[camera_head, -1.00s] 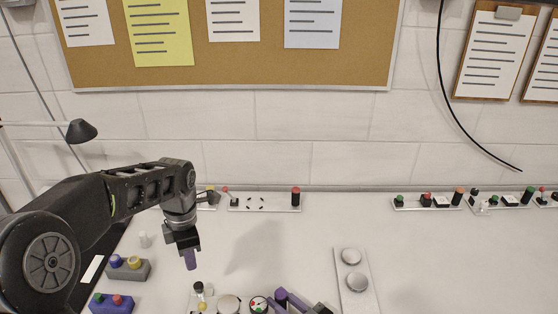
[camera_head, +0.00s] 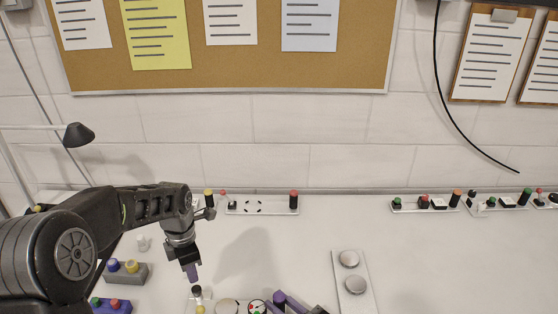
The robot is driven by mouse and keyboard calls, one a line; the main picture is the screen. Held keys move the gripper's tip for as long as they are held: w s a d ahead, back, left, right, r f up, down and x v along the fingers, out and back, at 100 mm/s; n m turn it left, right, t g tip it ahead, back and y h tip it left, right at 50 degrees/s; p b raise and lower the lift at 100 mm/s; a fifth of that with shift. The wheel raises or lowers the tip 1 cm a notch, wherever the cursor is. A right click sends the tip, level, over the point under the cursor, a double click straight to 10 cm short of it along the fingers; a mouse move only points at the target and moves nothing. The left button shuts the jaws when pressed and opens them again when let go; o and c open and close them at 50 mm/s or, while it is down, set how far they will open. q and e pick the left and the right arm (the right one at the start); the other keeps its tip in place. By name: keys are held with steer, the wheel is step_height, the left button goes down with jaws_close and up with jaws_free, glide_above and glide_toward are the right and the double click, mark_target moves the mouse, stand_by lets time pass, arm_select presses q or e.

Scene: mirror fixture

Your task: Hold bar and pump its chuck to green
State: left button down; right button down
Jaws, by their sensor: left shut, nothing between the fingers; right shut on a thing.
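My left gripper (camera_head: 191,274), with purple fingertips, is shut and empty. It points down just above and slightly left of a black-topped knob (camera_head: 197,291) at the lower edge of the view. Beside the knob are a yellow ball (camera_head: 200,309), a round silver disc (camera_head: 227,307) and a round gauge (camera_head: 257,306) with red and green on its face. My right gripper (camera_head: 281,298) shows only in part at the bottom edge, its purple fingers beside the gauge. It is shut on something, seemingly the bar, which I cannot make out. The gauge needle is too small to read.
A grey box (camera_head: 128,272) with blue and yellow knobs and a blue box (camera_head: 110,306) stand at left. A pale plate (camera_head: 355,299) with two silver discs lies right of centre. Strips of switches line the wall. The right of the table is clear.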

arm_select(q)
steer(key=shift+f, duration=1.2)
steer(key=shift+f, duration=0.15)
stand_by(1.8)
stand_by(1.4)
stand_by(0.8)
steer(key=shift+r, duration=0.2)
stand_by(1.1)
steer(key=shift+f, duration=0.2)
stand_by(0.6)
